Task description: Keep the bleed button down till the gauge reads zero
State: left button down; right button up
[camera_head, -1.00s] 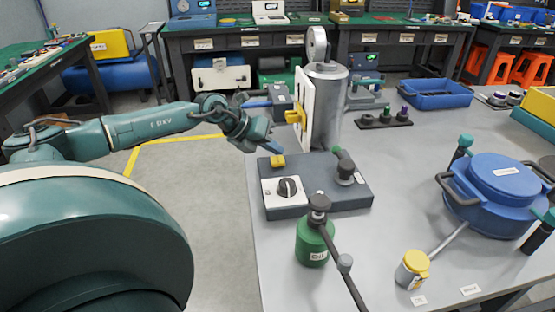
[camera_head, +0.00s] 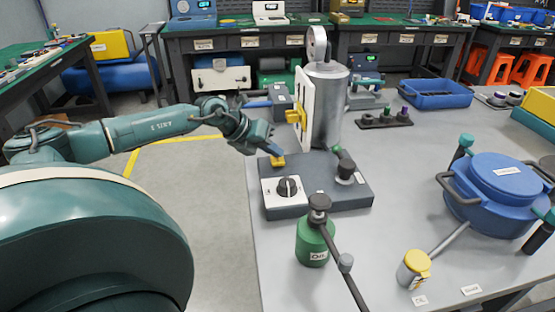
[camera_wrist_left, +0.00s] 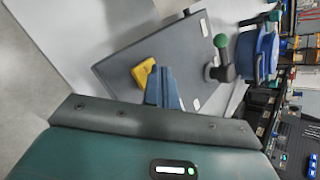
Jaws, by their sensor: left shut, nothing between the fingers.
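The bleed button seems to be the yellow piece (camera_head: 277,161) at the back left of a dark test block (camera_head: 335,198); it also shows in the left wrist view (camera_wrist_left: 143,73). My left gripper (camera_head: 273,153) is shut and empty, its blue fingertips at the yellow piece. In the left wrist view the shut fingers (camera_wrist_left: 163,84) lie just beside it. I cannot tell whether they touch it or whether it is pressed. The round gauge (camera_head: 317,43) stands on the grey cylinder (camera_head: 328,105), turned mostly sideways, so its reading is not legible. My right gripper is not in view.
A green oil bottle (camera_head: 313,245) with a dark rod stands in front. A blue pot (camera_head: 500,190) and a yellow-lidded jar (camera_head: 413,268) are at right.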

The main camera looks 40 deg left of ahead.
aim_at(273, 161)
pick_arm(q)
jog(key=shift+f+b, duration=0.3)
jog(key=shift+f, duration=0.3)
dwell(1.8)
jog(key=shift+r, duration=0.15)
dwell(2.0)
jog(key=shift+r+p, duration=0.7)
jog(key=shift+r, duration=0.15)
jog(key=shift+r+p, duration=1.9)
jog(key=shift+r, duration=0.7)
jog(key=shift+f, duration=0.1)
